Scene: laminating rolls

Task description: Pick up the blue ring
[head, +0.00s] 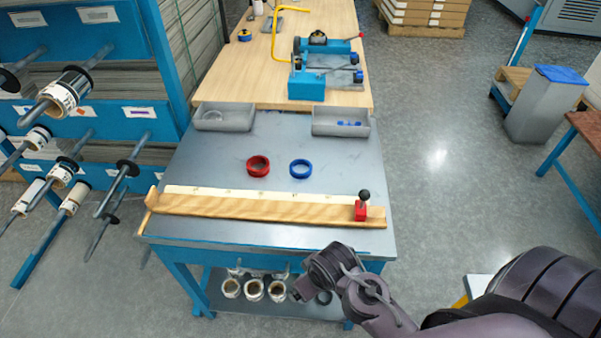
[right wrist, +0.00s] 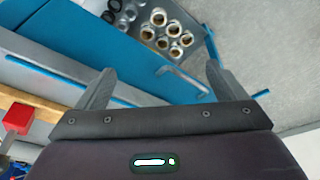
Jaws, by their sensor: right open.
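The blue ring (head: 300,169) lies flat on the grey tabletop (head: 225,150), a little right of its middle. A red ring (head: 258,166) lies to its left, apart from it. My right arm comes in from the lower right in the head view, and its gripper (head: 304,287) is in front of the table's near edge, well short of the blue ring. In the right wrist view the two fingers of my right gripper (right wrist: 160,88) stand wide apart with nothing between them. The blue ring does not show in that view. My left gripper does not show.
A wooden rail (head: 270,208) with a red stop block (head: 361,208) and black knob crosses the table's front. Grey bins (head: 225,118) (head: 341,123) stand at the back corners. Several metal rolls (head: 254,290) sit on the lower shelf. A rack with rods (head: 110,185) stands left.

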